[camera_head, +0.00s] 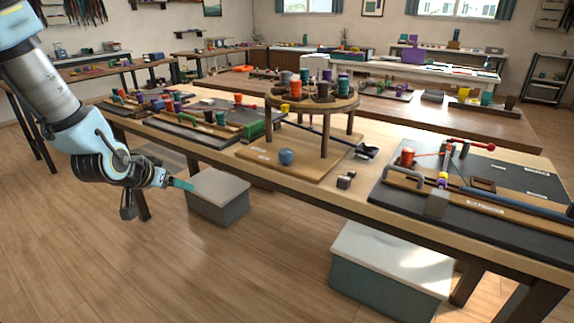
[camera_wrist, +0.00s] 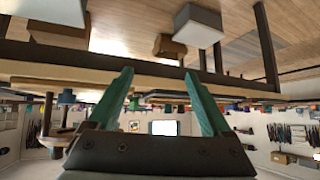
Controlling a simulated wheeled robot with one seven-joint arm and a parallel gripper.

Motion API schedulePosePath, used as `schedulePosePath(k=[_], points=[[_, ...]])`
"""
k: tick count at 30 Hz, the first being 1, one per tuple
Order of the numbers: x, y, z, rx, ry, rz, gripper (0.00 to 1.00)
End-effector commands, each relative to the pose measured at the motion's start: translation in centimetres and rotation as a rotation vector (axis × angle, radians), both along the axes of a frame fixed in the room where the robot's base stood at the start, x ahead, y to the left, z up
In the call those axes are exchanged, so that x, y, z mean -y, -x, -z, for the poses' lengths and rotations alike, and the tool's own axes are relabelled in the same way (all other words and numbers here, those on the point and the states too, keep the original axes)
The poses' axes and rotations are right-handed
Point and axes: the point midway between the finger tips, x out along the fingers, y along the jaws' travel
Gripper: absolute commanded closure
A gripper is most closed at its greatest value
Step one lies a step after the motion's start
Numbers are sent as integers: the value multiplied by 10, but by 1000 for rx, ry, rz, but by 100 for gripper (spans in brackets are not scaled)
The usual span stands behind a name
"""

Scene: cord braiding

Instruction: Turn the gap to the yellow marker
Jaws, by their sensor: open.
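A round wooden braiding stand (camera_head: 338,104) on legs rises from a wooden base board (camera_head: 268,160) on the middle table. Several coloured bobbins stand on its top. A small yellow piece (camera_head: 284,108) shows at its front left rim; I cannot tell whether it is the marker. I cannot make out the gap among the bobbins. My gripper (camera_head: 182,185) is in front of the table's left part, beyond its near edge and well apart from the stand. In the wrist view, my gripper (camera_wrist: 159,72) shows two teal fingers spread apart with nothing between them.
A blue ball-like knob (camera_head: 286,157) sits on the base board's front. Boards with bobbins lie to the left, and a dark board (camera_head: 490,215) with red and grey parts lies to the right. Lidded boxes (camera_head: 217,190) stand on the floor below. Floor in front is free.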

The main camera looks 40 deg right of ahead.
Motion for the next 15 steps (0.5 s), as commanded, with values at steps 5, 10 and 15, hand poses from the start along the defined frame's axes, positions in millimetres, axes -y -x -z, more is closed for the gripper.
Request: schedulePosePath(k=[5, 10, 15], points=[[112, 39, 27, 127, 280, 234, 17], [178, 82, 15, 215, 561, 352, 17], [200, 101, 1, 252, 697, 380, 17]])
